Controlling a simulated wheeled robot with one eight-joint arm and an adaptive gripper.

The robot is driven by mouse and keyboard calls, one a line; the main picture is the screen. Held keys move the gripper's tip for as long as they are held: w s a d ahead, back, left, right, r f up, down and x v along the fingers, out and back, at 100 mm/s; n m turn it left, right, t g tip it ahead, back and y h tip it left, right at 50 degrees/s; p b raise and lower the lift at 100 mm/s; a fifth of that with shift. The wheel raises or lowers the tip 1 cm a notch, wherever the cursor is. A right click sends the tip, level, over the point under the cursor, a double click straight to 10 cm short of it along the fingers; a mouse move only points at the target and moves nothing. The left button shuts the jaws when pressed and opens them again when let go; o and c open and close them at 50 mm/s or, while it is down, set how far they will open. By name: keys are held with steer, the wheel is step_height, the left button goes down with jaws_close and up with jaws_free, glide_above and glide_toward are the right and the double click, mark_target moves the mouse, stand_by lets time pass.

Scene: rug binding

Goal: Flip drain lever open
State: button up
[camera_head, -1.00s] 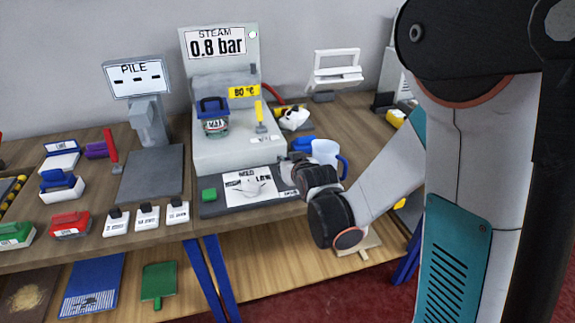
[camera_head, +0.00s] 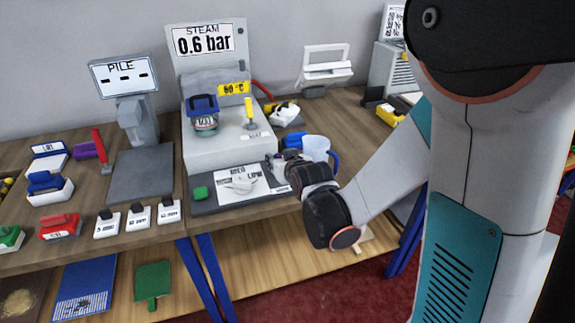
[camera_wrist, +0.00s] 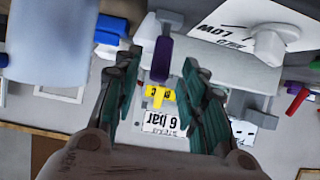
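The grey steam station (camera_head: 226,149) stands mid-table, its display reading 0.6 bar. A yellow lever (camera_head: 249,113) stands upright on top, and a red lever (camera_head: 262,90) slants at its right side. No drain label is readable, so I cannot tell which lever it marks. My gripper (camera_wrist: 160,65) is open at the station's front right, its two teal fingers apart. A purple handle-like piece (camera_wrist: 162,58) shows between the fingertips in the wrist view; contact is not visible. In the head view my wrist mostly hides the gripper.
A pale jug (camera_head: 315,149) with a blue handle stands just right of my gripper. A dark plate (camera_head: 207,206) with a white sheet (camera_head: 262,190) lies in front of the station. Several labelled blocks and brushes sit left. A lower shelf (camera_head: 240,268) runs beneath.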

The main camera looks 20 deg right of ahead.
steer(key=v, duration=1)
steer(key=shift+s, duration=0.2)
steer(key=s+r+g, duration=0.2)
steer(key=s+g, duration=0.3)
steer(key=s, duration=1.3)
steer(key=shift+s+r+g, duration=0.3)
steer(key=shift+s+r, duration=0.05)
steer(key=shift+s, duration=0.05)
